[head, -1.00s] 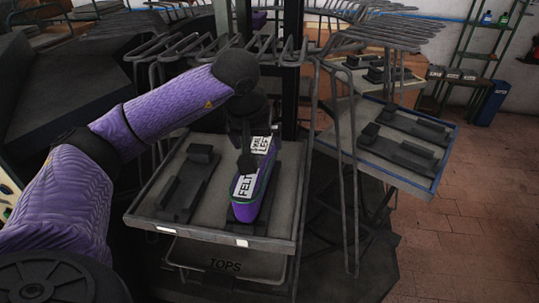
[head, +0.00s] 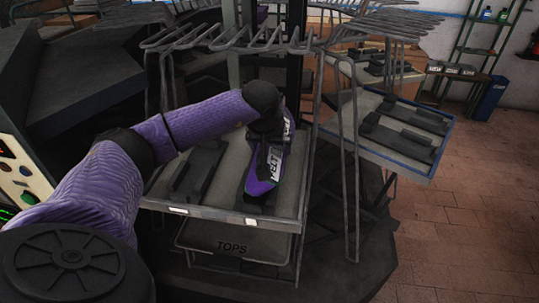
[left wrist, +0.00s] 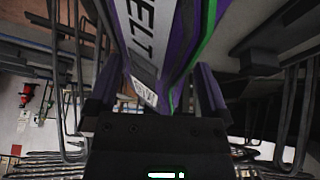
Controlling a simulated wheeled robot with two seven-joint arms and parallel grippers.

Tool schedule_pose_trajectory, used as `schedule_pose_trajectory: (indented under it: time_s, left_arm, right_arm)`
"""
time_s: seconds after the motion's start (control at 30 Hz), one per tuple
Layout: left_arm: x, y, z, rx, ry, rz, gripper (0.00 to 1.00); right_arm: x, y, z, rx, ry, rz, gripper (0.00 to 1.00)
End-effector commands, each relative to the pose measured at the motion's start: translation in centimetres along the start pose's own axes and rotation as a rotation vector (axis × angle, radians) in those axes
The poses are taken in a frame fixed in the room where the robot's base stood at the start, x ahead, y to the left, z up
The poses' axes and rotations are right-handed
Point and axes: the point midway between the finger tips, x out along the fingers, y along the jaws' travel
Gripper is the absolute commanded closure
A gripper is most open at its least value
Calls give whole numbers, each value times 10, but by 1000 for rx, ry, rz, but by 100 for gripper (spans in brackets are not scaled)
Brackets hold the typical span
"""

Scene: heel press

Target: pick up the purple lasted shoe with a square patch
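The purple lasted shoe (head: 264,176) has a green line along its edge and white patches with black lettering. In the head view it is tilted over a dark rest on the tray (head: 231,215), its toe toward the front edge. My left gripper (head: 268,135) comes down on the shoe from above and hides part of it. My right gripper is in neither view.
An empty dark rest (head: 198,172) lies left of the shoe. Metal rod racks (head: 235,38) stand behind the tray, with an upright frame (head: 352,165) to its right. A blue-edged tray (head: 398,143) is farther right. A control panel (head: 20,172) is at the left.

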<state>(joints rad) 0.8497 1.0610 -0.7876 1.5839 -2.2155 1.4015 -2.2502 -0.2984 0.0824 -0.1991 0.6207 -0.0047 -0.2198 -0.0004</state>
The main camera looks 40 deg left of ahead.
Motion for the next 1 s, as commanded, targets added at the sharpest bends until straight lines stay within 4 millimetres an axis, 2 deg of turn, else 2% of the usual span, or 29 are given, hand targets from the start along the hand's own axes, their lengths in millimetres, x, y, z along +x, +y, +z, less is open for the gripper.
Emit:
schedule_pose_trajectory:
  time_s: [0.03,0.2,0.3,0.53,0.63,0.9,1.0]
  left_arm:
    - [13,-6,14,4,-45,-34,46]
    - [13,-6,15,4,-46,-33,82]
    - [12,-6,15,3,-45,-34,100]
    - [12,-6,14,3,-43,-32,100]
    - [4,-5,10,2,-41,-31,100]
    - [-59,-2,-20,2,-33,-27,100]
    - [-74,-2,-26,1,-34,-26,100]
  right_arm:
    - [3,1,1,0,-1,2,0]
    - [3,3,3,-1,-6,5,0]
    - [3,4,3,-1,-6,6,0]
    - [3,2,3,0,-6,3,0]
    - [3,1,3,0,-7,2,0]
    - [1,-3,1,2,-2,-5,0]
    - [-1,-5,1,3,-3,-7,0]
